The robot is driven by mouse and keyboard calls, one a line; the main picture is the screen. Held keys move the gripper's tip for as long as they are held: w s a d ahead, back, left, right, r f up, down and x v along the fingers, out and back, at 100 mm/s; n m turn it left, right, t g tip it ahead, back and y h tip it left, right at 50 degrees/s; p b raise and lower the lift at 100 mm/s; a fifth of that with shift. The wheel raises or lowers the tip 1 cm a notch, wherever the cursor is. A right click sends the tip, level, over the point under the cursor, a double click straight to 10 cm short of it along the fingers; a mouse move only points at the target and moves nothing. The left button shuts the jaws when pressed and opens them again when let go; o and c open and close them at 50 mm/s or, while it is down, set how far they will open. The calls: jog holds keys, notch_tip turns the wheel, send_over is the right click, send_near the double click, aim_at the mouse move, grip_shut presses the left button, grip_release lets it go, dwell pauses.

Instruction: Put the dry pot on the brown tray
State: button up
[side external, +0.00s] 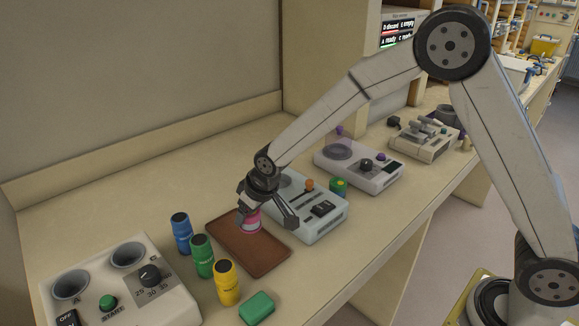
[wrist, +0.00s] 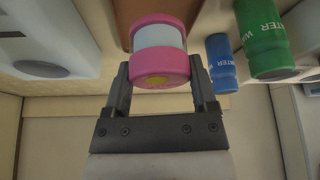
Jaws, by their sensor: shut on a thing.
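My gripper (side external: 262,212) is shut on a pink pot (side external: 251,222) with a pale band around its middle. In the wrist view the pink pot (wrist: 160,50) sits between the two fingers, with a yellow spot on its near face. The brown tray (side external: 268,262) lies flat on the bench, and the pot is over its back part. I cannot tell whether the pot touches the tray. The brown tray (wrist: 135,10) shows behind the pot in the wrist view. Another pot, green and yellow (side external: 338,188), stands at the grey device. No label saying dry is readable.
Blue (side external: 181,233), green (side external: 202,256) and yellow (side external: 227,282) bottles stand left of the tray. A green block (side external: 257,308) lies in front. A grey device (side external: 318,226) stands close right of the tray, and a control box (side external: 110,285) at left.

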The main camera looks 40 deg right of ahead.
aim_at(244, 225)
jog(key=shift+w+a+f, duration=0.2)
jog(key=shift+w+f, duration=0.6)
jog(key=shift+f, duration=0.2)
jog(key=shift+w+f, duration=0.25)
jog(key=shift+f, duration=1.6)
jog(key=shift+f, duration=0.15)
jog(key=o, duration=1.3)
jog(key=v, duration=1.2)
